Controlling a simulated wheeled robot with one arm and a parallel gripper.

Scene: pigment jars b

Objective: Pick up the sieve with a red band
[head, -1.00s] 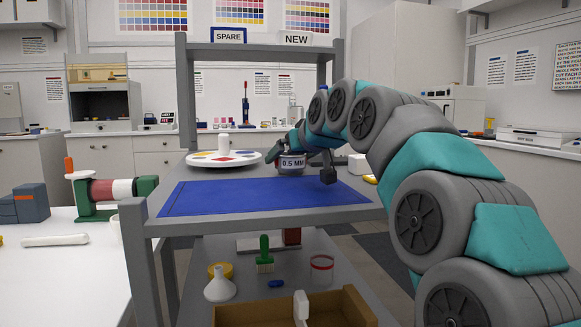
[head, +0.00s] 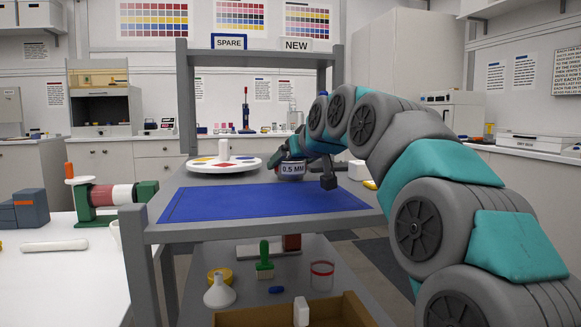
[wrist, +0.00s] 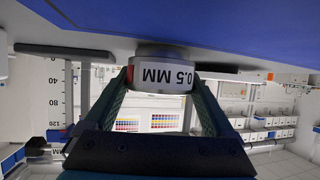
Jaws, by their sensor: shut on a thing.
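A short round grey sieve (head: 291,176) with a white "0.5 MM" label is at the back of the cart's top board, behind the blue mat (head: 260,204). My gripper (head: 290,158) is shut on it from both sides. In the upside-down wrist view the sieve (wrist: 163,62) sits between the two fingers of my gripper (wrist: 163,82), close against the board; I cannot tell whether it touches. A little red shows beside the left finger; the fingers hide most of the band. A clear round vessel with a red band (head: 321,275) stands on the lower shelf.
A round white palette (head: 223,166) with coloured wells lies left of the sieve, and a white block (head: 357,170) to its right. The mat is bare. The lower shelf holds a white funnel (head: 220,292), a green brush (head: 264,262) and an open wooden box (head: 352,308).

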